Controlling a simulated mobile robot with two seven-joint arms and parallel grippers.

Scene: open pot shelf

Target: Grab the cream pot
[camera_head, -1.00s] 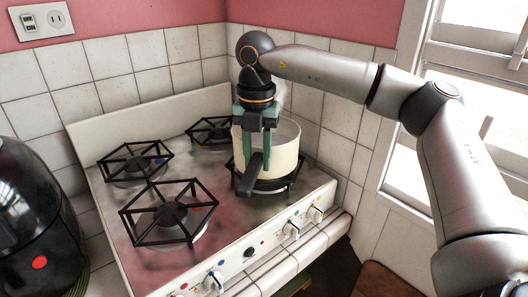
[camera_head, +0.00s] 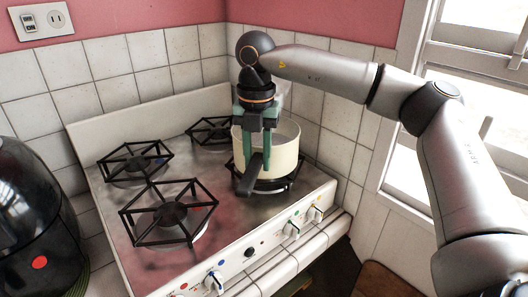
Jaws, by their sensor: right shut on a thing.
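The cream pot (camera_head: 287,157) stands upright on the right-hand burner (camera_head: 283,185) of the stove, with its black handle (camera_head: 250,179) pointing toward the front. My right gripper (camera_head: 258,162) reaches down from above at the pot's near left side. Its green fingers are shut on the pot at the handle end. The exact contact of the fingertips is partly hidden by the handle. My left gripper is not in view.
The stove top (camera_head: 130,225) has several black burner grates, and the other grates are empty. Knobs line its front edge. A black appliance (camera_head: 35,215) with a red dot stands at the left. Tiled walls close off the back, and a window (camera_head: 480,60) is at the right.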

